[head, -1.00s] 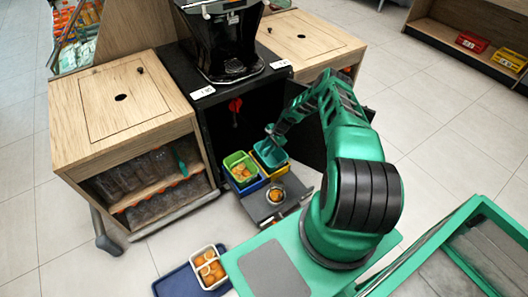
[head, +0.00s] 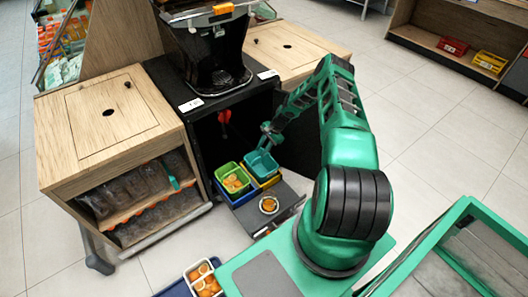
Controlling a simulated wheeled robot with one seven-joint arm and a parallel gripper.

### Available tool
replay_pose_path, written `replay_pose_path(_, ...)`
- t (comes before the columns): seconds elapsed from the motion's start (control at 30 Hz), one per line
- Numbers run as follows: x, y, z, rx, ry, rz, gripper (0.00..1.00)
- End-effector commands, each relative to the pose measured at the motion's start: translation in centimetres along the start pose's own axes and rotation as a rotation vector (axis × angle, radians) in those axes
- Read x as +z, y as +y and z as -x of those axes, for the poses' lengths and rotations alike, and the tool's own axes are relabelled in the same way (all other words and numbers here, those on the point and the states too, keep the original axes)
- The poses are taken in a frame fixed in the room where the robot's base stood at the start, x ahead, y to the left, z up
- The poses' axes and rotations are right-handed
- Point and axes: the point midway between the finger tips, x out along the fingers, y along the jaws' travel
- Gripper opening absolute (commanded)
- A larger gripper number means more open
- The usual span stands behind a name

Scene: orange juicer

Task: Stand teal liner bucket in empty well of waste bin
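The teal liner bucket (head: 262,164) stands about upright in the yellow-edged right well of the waste bin (head: 246,196), on a pulled-out dark shelf below the juicer. Its inside looks empty. A green bucket (head: 221,173) holding orange pieces sits in the blue-edged left well. My gripper (head: 267,136) is just above the back rim of the teal bucket. Its fingers are small and dark here, so I cannot tell whether they are open or touch the rim. The bottom of the teal bucket is hidden.
The black juicer (head: 208,60) rises behind. A wooden cabinet (head: 110,130) is at left. A blue tray (head: 176,289) with an orange-filled white container (head: 203,279) is at bottom left.

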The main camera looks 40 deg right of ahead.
Motion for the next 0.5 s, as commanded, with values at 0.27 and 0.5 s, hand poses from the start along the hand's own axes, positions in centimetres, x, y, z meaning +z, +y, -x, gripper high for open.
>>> replay_pose_path(0.27, 0.7, -0.6, 2.3, 0.021, 0.015, 0.047, 0.27)
replay_pose_path(0.5, 3.2, -1.8, 9.9, 0.098, 0.068, 0.204, 0.27)
